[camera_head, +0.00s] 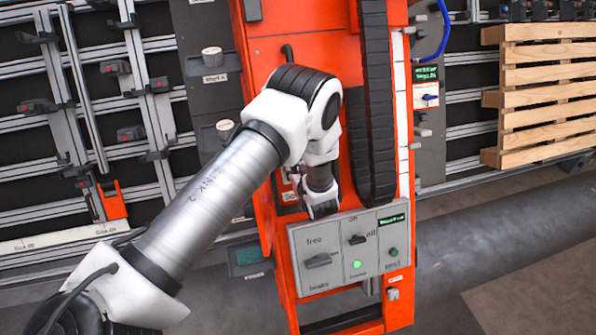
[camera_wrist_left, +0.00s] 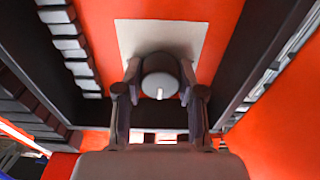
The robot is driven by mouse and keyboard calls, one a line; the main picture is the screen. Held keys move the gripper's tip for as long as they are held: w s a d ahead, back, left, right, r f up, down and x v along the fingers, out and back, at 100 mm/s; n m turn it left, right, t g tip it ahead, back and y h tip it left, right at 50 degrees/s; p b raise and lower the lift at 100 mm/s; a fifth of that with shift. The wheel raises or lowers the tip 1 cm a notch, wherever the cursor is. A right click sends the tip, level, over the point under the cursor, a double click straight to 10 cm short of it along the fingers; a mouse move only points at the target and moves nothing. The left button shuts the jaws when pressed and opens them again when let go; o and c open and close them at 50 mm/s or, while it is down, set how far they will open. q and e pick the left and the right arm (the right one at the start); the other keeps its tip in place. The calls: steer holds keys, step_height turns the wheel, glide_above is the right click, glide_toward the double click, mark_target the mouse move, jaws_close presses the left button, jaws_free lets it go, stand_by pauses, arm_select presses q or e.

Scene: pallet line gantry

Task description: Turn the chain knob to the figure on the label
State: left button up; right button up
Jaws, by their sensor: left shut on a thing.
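The round dark knob (camera_wrist_left: 160,82) sits on a pale plate (camera_wrist_left: 160,36) on the orange gantry column in the left wrist view. A short white mark shows on its face, pointing roughly down in that view. My left gripper (camera_wrist_left: 160,100) has one finger on each side of the knob and is shut on it. In the head view the left gripper (camera_head: 320,197) is against the column, just above the grey control panel, and my arm hides the knob. A small label (camera_head: 289,196) shows beside the arm, too small to read. My right gripper is not in view.
The grey control panel (camera_head: 350,250) has two switches, a lit green lamp and a small green display. Black cable chain (camera_head: 378,110) runs down the orange column (camera_head: 270,45) close to my arm.

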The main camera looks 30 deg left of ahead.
arm_select(q)
steer(key=m, duration=0.3)
steer(key=shift+m+b, duration=0.3)
steer(key=shift+b, duration=0.05)
steer(key=m, duration=0.4)
steer(key=shift+h, duration=0.4)
steer(key=shift+m, duration=0.4)
steer(key=o, duration=1.1)
steer(key=shift+o, duration=0.2)
steer(key=v, duration=1.2)
steer(key=shift+f, duration=0.25)
